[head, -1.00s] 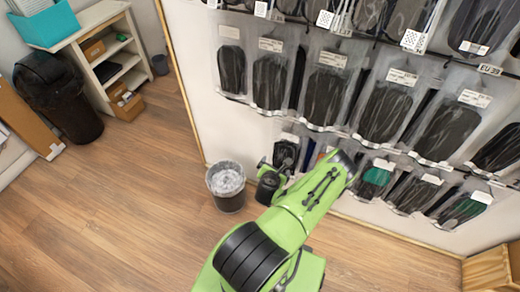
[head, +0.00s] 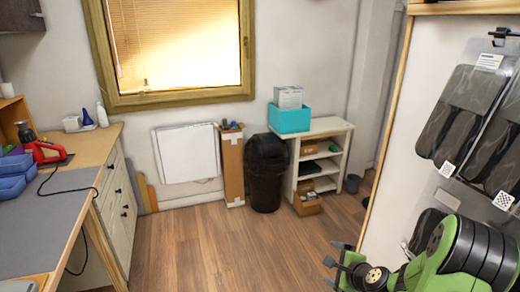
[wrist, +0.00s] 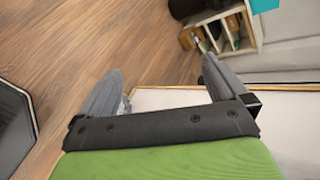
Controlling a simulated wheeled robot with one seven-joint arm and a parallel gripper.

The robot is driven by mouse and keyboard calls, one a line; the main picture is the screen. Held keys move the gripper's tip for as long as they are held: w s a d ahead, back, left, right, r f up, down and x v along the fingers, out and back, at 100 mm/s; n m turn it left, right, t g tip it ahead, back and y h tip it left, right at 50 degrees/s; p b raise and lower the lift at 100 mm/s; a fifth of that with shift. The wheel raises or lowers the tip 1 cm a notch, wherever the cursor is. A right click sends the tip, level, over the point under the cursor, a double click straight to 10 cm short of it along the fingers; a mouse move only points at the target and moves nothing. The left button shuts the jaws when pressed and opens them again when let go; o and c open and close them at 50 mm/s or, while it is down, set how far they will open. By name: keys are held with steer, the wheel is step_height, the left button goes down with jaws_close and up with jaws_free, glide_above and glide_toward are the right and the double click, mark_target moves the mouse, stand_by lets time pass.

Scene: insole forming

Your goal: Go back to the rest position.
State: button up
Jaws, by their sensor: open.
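My gripper (head: 331,264) is at the lower right of the head view, with my green arm folded close behind it. In the wrist view, its two grey fingers (wrist: 162,82) stand wide apart with nothing between them. It is open and empty. In the head view, the gripper is in front of the floor, left of the white display panel (head: 391,192). In the wrist view, the panel's wooden edge shows beyond the fingers.
Packed insoles (head: 463,117) hang on the panel at right, close to my arm. A workbench (head: 66,188) stands at left. A black bin (head: 266,172), a cardboard box (head: 232,165) and a white shelf (head: 321,148) line the back wall. The middle floor (head: 215,245) is clear.

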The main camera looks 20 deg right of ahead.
steer(key=s+a+r+n+g+y, duration=0.1)
steer(key=s+a+r+n+g, duration=0.15)
steer(key=a+r+n, duration=0.55)
steer(key=s+a+r+n+g, duration=0.2)
steer(key=s+a+r+n, duration=0.25)
steer(key=a+n, duration=0.4)
steer(key=s+a+r+n, duration=0.3)
steer(key=s, duration=0.4)
steer(key=s+a+r+n+p, duration=0.1)
steer(key=s+a+r+n, duration=0.2)
steer(key=s, duration=0.5)
steer(key=shift+s+a+r+n+g, duration=0.15)
steer(key=shift+a+r+n+g, duration=0.2)
steer(key=shift+r+n, duration=0.2)
